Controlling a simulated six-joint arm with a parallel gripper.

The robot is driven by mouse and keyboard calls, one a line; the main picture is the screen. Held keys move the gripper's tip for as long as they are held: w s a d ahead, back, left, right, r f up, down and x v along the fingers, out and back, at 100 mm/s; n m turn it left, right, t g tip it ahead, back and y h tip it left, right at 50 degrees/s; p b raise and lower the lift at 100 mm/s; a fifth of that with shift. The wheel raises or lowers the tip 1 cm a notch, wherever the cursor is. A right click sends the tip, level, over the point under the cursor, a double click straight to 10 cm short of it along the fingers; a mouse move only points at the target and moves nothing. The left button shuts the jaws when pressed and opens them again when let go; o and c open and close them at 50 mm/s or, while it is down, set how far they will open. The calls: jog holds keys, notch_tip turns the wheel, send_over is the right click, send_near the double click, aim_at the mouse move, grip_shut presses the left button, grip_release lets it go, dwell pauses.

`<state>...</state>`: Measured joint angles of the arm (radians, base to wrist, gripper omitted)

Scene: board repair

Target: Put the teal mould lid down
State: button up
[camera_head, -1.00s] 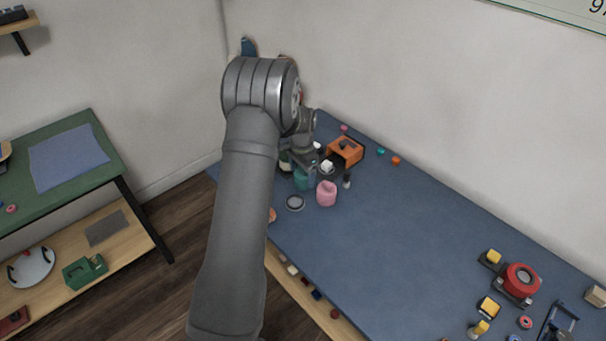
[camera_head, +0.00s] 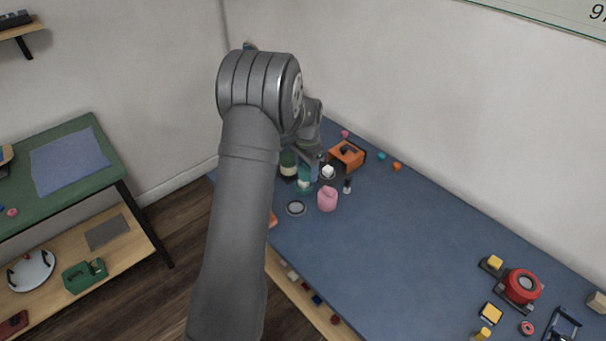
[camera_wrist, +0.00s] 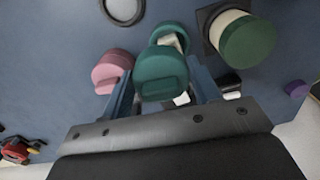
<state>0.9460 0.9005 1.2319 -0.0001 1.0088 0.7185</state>
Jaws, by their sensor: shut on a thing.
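The teal mould lid (camera_wrist: 162,80) is a round teal piece with a raised bar, seen close up between the two blue fingers of my gripper (camera_wrist: 160,92) in the wrist view. My gripper is shut on it. Just beyond the lid is another teal round piece (camera_wrist: 168,32) with a cream part showing; the lid overlaps it, so I cannot tell whether they touch. In the head view, a teal piece (camera_head: 304,184) shows below my gripper (camera_head: 313,160), at the far end of the blue table, and the lid's outline is unclear there.
A pink mould (camera_head: 327,199) stands close on one side. A dark green and cream piece (camera_wrist: 247,40) on a black base stands on the other. The table's middle is clear.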

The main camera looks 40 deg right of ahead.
jog(key=s+r, duration=0.2)
jog(key=s, duration=0.1)
jog(key=s+r, duration=0.2)
jog(key=s, duration=0.2)
jog(key=s+r, duration=0.1)
jog(key=s, duration=0.2)
jog(key=shift+s+d+r, duration=0.15)
jog(key=shift+d+r, duration=0.25)
jog(key=s+a+f+n, duration=0.1)
jog(key=s+a+n, duration=0.2)
jog(key=s+a, duration=0.3)
jog(key=s+a+f+n, duration=0.15)
jog(key=s+a, duration=0.25)
jog(key=a, duration=0.5)
jog(key=n, duration=0.1)
send_over(287, 236)
notch_tip(287, 236, down, 7)
jog(key=shift+r, duration=0.1)
jog(key=shift+f, duration=1.95)
jog(key=o, duration=0.6)
jog(key=shift+f, duration=0.15)
jog(key=shift+c, duration=0.2)
jog(key=shift+o, duration=0.8)
